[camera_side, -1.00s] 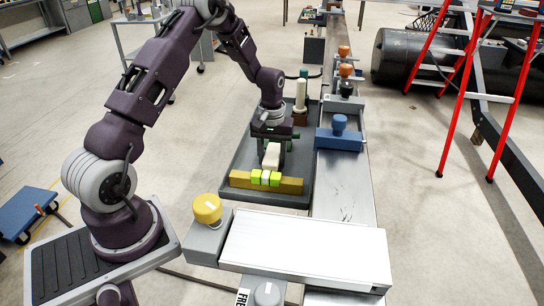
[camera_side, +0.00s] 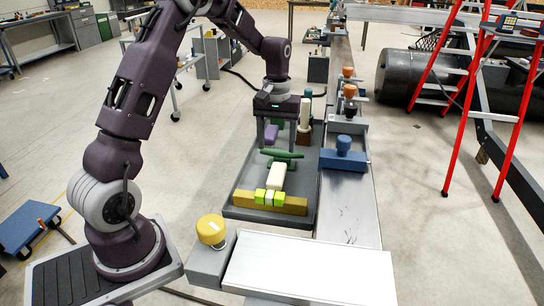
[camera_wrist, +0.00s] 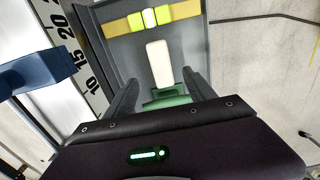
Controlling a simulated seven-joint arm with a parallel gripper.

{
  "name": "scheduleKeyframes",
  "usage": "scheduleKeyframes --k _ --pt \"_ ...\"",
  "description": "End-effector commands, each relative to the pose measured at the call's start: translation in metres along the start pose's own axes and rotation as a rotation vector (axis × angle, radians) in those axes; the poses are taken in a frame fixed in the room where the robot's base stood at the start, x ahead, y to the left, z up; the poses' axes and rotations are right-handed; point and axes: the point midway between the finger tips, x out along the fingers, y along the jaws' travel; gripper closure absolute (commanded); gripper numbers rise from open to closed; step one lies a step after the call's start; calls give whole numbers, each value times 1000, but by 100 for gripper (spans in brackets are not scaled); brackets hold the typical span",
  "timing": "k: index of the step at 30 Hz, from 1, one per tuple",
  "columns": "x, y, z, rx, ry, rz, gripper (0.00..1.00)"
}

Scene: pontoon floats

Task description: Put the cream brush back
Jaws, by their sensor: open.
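The cream brush (camera_side: 277,177) lies in the grey tray (camera_side: 243,200), its near end at the ochre bar (camera_side: 294,205) with lime and white pieces in its middle. In the wrist view the cream brush (camera_wrist: 158,64) lies lengthwise, the bar (camera_wrist: 118,27) at its far end and a green piece (camera_wrist: 166,99) at its other end. My gripper (camera_side: 282,143) is open above the tray, over the brush's far end and apart from it. Its two fingers (camera_wrist: 160,92) show with no object held between them.
Farther back in the tray stand a pale cylinder on a brown base (camera_side: 304,114) and a purple piece (camera_side: 270,136). A blue block with a knob (camera_side: 341,158) is right of the tray. A yellow knob (camera_side: 211,230) and a flat silver plate (camera_side: 308,271) are in front.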

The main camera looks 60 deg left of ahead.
Motion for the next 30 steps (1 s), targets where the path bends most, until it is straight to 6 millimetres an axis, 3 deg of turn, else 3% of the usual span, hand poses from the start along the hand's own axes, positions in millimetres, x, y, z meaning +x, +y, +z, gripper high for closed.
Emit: scheduleKeyframes --k 2,5,9,12,16,18,21,30 --pt "-22 5 11 34 25 11 37" --pt "-71 13 53 143 90 39 37" --pt "-137 7 145 357 216 91 37" --pt "-159 -12 214 514 311 130 37" --pt "-158 -41 277 674 410 169 37" --pt "-152 -52 295 727 443 182 37" --pt "-147 -59 307 764 467 190 37" --pt "-146 -60 309 769 469 191 37"
